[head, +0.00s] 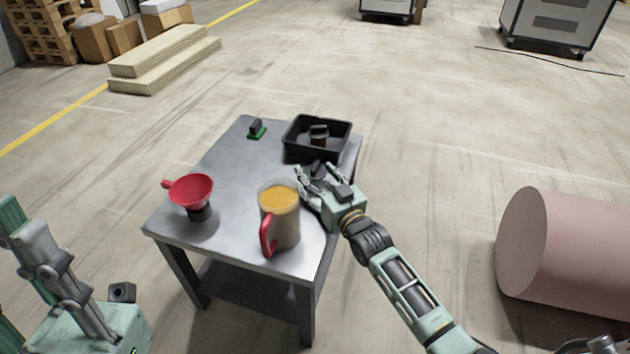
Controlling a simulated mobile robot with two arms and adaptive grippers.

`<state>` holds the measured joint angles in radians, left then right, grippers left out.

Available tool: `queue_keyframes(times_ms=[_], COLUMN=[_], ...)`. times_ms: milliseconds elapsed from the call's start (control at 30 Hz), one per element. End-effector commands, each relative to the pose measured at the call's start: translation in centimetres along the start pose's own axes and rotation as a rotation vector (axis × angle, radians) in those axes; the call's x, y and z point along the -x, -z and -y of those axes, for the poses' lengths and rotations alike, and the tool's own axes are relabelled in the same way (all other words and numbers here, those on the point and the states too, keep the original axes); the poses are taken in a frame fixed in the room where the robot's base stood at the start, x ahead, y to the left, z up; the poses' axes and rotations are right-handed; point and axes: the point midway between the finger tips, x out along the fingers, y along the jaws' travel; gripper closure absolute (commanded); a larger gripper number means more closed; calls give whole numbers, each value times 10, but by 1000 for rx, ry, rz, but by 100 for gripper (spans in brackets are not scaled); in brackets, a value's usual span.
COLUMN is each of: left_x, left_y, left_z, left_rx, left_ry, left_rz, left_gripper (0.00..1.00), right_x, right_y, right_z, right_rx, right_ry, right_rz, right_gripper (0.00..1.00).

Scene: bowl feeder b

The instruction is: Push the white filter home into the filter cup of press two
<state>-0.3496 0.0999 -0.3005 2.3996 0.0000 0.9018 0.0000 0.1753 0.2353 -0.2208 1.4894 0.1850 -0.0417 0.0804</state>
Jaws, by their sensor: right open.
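My right gripper (313,175) is open, its fingers spread over the table's right side, between the jug and the black tray. I see nothing between the fingers. No white filter, filter cup or press can be made out. A red funnel-like cup (191,190) with a side handle sits on a dark base at the table's left. A jug (281,228) with a red handle and orange contents stands at the front right, close beside my right gripper.
The grey metal table (225,160) has bare room in its middle. A black tray (297,153) at the back right holds a dark and brown item (319,136). A small black and green block (256,129) lies at the back. A pink cylinder (570,250) lies on the floor right.

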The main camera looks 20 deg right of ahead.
Motion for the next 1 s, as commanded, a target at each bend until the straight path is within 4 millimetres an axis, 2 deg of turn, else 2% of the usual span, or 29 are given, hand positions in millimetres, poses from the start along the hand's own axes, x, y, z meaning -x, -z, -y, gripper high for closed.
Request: queue_keyframes(times_ms=[100,367,900,1000], left_x=[6,6,6,6], left_y=[-1,-2,-2,-2], left_z=[0,0,0,0], left_rx=[0,0,0,0], left_ry=[0,0,0,0], left_rz=[1,2,3,3], left_gripper=[70,70,70,70], right_x=[-11,-13,-13,-13], right_y=[-1,0,0,1], right_z=[0,0,0,0], right_rx=[0,0,0,0], right_ry=[0,0,0,0], right_rz=[-1,0,0,-1], right_gripper=[40,40,86,86])
